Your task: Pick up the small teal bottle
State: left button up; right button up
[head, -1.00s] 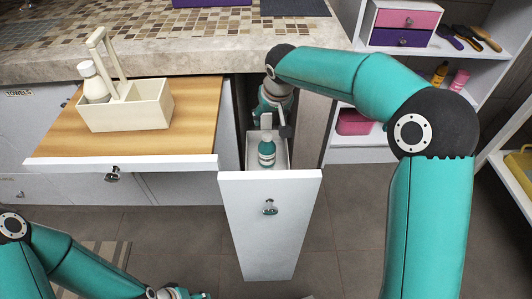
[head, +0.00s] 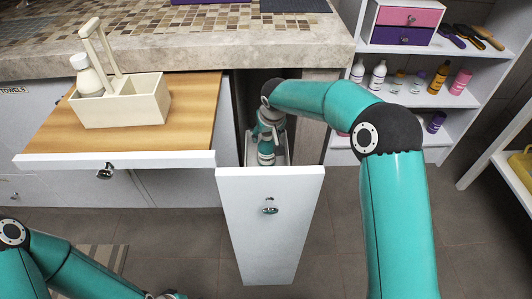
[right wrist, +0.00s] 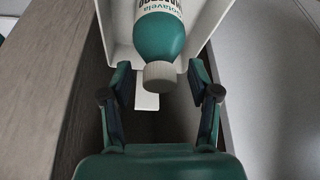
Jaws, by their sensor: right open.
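The small teal bottle (head: 266,154) stands in the narrow pulled-out drawer (head: 270,220), partly hidden by my right gripper in the head view. In the right wrist view the bottle (right wrist: 160,35) has a teal shoulder, a white label and a pale cap. My right gripper (right wrist: 160,88) is open, with its two fingers on either side just short of the cap. In the head view the right gripper (head: 267,132) is down at the drawer's opening, by the bottle. My left arm shows at the lower left, with its gripper mostly cut off by the bottom edge.
A wooden pull-out board (head: 190,115) left of the drawer holds a cream caddy (head: 125,103) with a white bottle (head: 88,75). The stone counter (head: 200,50) overhangs behind. White shelves (head: 400,97) with several bottles stand at the right.

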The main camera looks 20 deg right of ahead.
grip_shut()
dwell(0.3)
jog(key=shift+r, duration=0.15)
